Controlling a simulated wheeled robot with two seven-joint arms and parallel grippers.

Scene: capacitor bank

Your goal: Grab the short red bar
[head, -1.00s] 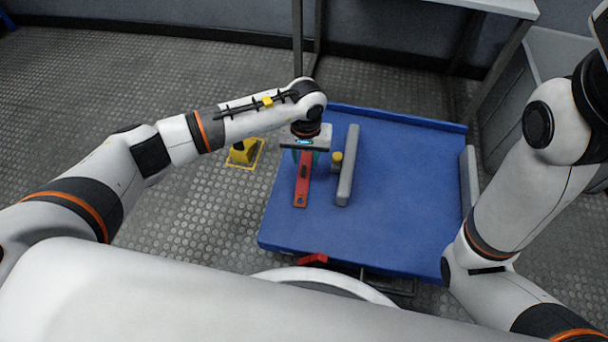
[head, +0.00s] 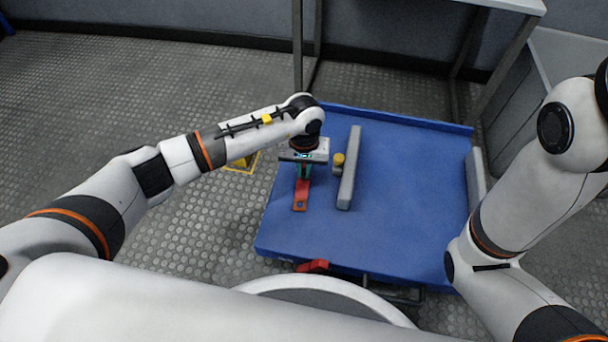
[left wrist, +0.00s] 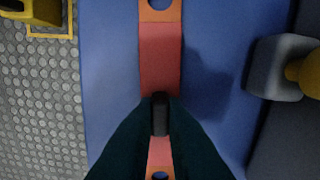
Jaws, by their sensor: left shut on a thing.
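The short red bar (head: 301,195) lies on the left part of the blue platform, with a hole in its near end. It also shows in the left wrist view (left wrist: 160,55), where it runs upright through the middle, with orange ends and a dark handle-like part. My left gripper (head: 303,174) points down over the bar and is shut on it; in the left wrist view its dark fingers (left wrist: 160,125) close on the dark part. My right arm is at the right, but its gripper is out of view.
A grey bar (head: 349,170) lies right of the red bar, with a yellow knob (head: 338,160) beside it. The blue platform (head: 410,190) is clear to the right. A yellow object (left wrist: 35,10) stands on the floor at left. A table frame (head: 480,60) stands behind.

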